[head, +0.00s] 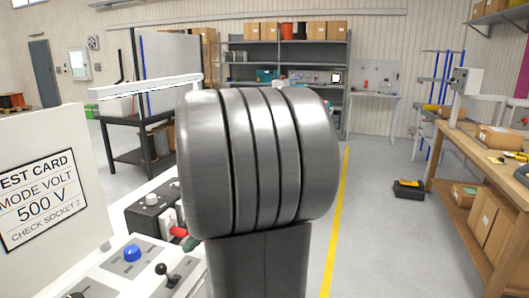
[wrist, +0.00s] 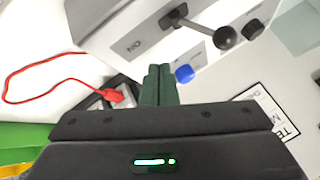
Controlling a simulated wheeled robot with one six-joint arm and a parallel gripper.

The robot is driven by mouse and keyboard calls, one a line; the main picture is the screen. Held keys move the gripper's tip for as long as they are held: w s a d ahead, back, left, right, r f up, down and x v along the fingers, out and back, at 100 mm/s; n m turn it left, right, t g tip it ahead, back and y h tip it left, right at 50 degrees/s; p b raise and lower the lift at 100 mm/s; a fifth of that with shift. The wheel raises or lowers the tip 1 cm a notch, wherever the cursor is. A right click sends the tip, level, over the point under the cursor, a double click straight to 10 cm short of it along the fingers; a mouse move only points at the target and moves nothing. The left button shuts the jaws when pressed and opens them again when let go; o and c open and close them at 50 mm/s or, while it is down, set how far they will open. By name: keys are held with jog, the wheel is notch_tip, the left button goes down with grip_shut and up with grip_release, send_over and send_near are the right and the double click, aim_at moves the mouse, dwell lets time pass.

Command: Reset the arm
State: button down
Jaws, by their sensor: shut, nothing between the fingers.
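My gripper (wrist: 158,72) shows in the wrist view with its two dark green fingers together and nothing between them. Its fingertips are over the edge of a white panel (wrist: 150,18), beside a blue button (wrist: 184,73). A lever with a dark round knob (wrist: 226,38) is up and right of the fingers. The blue button (head: 132,253) and black lever (head: 165,272) show at the lower left there.
A black box with a knob (head: 150,215) is behind the panel. A red plug (wrist: 113,95) with a red lead (wrist: 40,65) lies left of my fingers.

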jog(key=w+d, duration=0.1)
jog(key=w+d+b, duration=0.1)
jog(key=d, duration=0.1)
jog(key=shift+w+f, duration=0.2)
jog(key=shift+f, duration=0.2)
jog(key=v, duration=0.8)
jog(key=shift+w+d+r, duration=0.15)
jog(key=shift+w+d, duration=0.05)
jog(key=shift+d, duration=0.1)
jog(key=shift+r, duration=0.15)
